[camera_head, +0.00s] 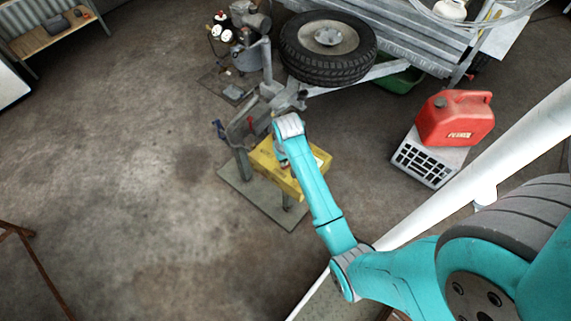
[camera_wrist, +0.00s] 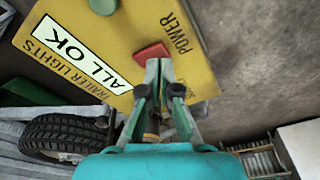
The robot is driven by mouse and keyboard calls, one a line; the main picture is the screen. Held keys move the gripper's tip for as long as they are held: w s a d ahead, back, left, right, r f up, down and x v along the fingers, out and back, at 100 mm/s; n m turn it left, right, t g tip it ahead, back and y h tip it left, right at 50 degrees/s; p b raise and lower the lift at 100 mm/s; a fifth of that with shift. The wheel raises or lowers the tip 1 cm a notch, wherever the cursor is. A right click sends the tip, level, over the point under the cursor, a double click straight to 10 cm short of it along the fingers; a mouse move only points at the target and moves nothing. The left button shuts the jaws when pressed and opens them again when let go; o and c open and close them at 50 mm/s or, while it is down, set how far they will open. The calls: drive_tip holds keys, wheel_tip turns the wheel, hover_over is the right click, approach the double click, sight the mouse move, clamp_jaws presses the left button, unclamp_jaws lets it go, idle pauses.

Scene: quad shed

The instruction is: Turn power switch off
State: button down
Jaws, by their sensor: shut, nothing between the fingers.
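The power switch is a red rocker (camera_wrist: 151,52) on the yellow panel (camera_wrist: 200,62), beside the printed word POWER. My gripper (camera_wrist: 158,64) is shut and empty, with its fingertips right at the edge of the red rocker in the wrist view. I cannot tell whether they touch it. The fingers hide part of the panel below the rocker. In the head view the yellow panel (camera_head: 262,160) sits on a low stand, and my arm hides part of it and the switch.
A trailer wheel (camera_head: 328,48) and trailer frame stand behind the panel. A red fuel can (camera_head: 456,118) sits on a crate (camera_head: 428,160) to the right. The floor at left is clear.

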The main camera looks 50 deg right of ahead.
drive_tip(key=shift+f, duration=1.1)
idle(0.9)
drive_tip(key=shift+r, duration=3.55)
drive_tip(key=s+a+f+n+t+h, duration=0.1)
drive_tip(key=s+a+f+t, duration=0.15)
drive_tip(key=s+a, duration=0.45)
drive_tip(key=s+a+f+n+t, duration=0.2)
drive_tip(key=s+a+t, duration=0.2)
drive_tip(key=s+a, duration=0.35)
drive_tip(key=s+a+r+n+t+y, duration=0.1)
drive_tip(key=s+a+r+t, duration=0.2)
drive_tip(key=s+r, duration=0.6)
drive_tip(key=s+a+r+n+t, duration=0.1)
drive_tip(key=s+a+r+t, duration=0.2)
drive_tip(key=s+r, duration=0.5)
wheel_tip(320, 180, up, 5)
drive_tip(key=shift+s+a+r+n+t+y, duration=0.15)
drive_tip(key=shift+s+a+n+t+y, duration=0.2)
drive_tip(key=shift+a+y, duration=0.1)
